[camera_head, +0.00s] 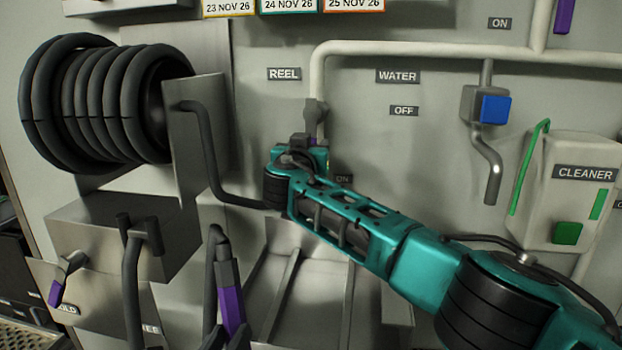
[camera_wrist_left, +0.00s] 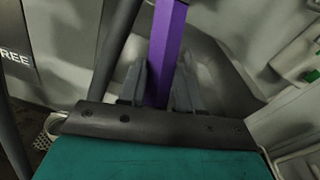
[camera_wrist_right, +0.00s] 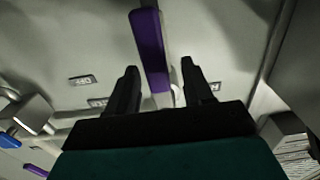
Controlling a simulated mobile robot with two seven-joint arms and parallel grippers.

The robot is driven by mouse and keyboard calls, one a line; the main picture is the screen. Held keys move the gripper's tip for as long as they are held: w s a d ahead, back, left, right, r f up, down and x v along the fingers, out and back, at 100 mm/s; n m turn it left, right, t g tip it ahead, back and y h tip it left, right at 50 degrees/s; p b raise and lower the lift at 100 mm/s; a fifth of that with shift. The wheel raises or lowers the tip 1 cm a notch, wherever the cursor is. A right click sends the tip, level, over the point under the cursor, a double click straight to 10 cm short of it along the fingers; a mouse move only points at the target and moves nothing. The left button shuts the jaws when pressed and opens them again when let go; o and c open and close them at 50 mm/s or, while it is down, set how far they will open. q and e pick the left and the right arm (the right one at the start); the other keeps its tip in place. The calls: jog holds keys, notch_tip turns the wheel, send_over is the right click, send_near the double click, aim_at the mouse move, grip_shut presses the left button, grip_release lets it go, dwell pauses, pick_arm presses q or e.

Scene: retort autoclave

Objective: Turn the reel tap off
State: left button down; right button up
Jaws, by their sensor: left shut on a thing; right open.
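The reel tap (camera_head: 314,110) sits on the white pipe below the REEL label. Its purple lever (camera_wrist_right: 150,50) shows in the right wrist view between the two fingers of my right gripper (camera_wrist_right: 158,75), which is open, with gaps on both sides. In the head view the right gripper (camera_head: 300,150) covers most of the lever. An ON label (camera_head: 343,179) is partly hidden behind my right arm; an OFF label (camera_head: 403,111) lies farther right. My left gripper (camera_wrist_left: 160,85) is shut on a purple handle (camera_wrist_left: 165,45), which also shows at the head view's bottom (camera_head: 231,300).
A hose reel (camera_head: 100,105) with dark hose stands at upper left, beside a steel plate (camera_head: 196,140). A steel box (camera_head: 85,240) is below it. A blue valve (camera_head: 494,109) and a cleaner dispenser (camera_head: 570,190) are on the right wall. My right arm crosses the middle.

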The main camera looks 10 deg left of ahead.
jog(key=shift+w+d+r, duration=0.1)
jog(key=shift+w, duration=0.55)
grip_shut()
dwell(0.4)
